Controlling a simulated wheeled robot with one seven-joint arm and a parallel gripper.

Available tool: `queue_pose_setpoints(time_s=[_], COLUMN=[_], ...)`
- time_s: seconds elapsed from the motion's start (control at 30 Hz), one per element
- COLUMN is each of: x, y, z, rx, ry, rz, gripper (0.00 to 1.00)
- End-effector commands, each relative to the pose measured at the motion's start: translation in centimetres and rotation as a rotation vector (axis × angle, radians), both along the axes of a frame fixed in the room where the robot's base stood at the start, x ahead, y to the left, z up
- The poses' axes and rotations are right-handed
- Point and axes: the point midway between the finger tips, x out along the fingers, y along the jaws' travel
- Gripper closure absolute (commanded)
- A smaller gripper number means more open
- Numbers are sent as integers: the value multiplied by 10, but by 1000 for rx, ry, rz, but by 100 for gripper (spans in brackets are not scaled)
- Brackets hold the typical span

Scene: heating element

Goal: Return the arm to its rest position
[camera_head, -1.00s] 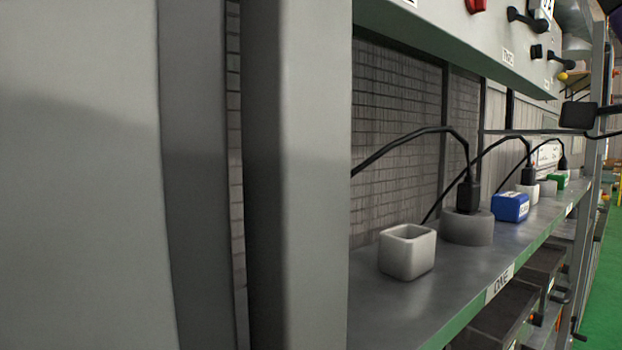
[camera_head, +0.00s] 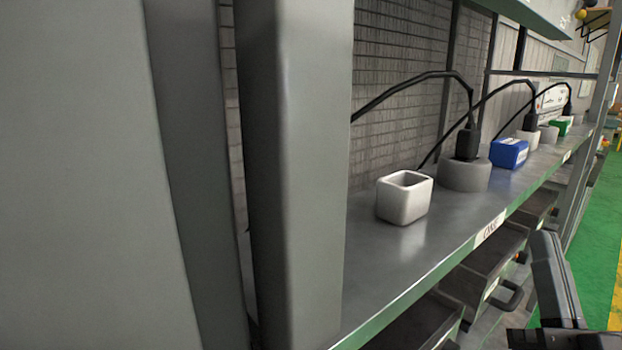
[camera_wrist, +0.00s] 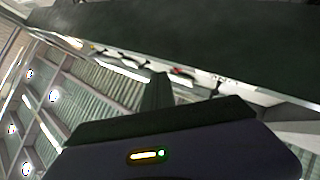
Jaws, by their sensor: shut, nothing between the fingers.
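My gripper (camera_wrist: 157,88) shows in the wrist view as a narrow dark shape rising from its dark housing, with the fingers together and nothing between them. It points up toward a ceiling with bright lamps, below a broad dark surface. In the head view, dark grey parts of my arm (camera_head: 556,282) stand at the lower right, in front of the shelf and its drawers. They are apart from the items on the shelf. I cannot make out the fingers in the head view.
The grey shelf (camera_head: 365,262) holds a white open cube (camera_head: 404,198), a round grey holder (camera_head: 463,176) with a black plug, a blue block (camera_head: 509,153) and a green block (camera_head: 564,126). Drawers (camera_head: 486,272) sit below. A grey post (camera_head: 295,170) blocks the left. Green floor at right is open.

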Motion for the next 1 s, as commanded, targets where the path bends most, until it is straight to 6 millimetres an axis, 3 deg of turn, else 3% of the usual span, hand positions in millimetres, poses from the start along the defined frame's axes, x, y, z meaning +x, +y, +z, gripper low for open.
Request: queue_pose_setpoints(time_s=[0.03,0.2,0.5,0.8,1.0], x=[-7,-36,-104,-190,-250], y=[4,18,45,70,81], z=[-20,-77,-160,-221,-252], rx=[-1,-21,-83,-155,-184], ry=[46,177,423,694,880], rz=[-7,-25,-26,17,63], gripper=[100,100,100,100,100])
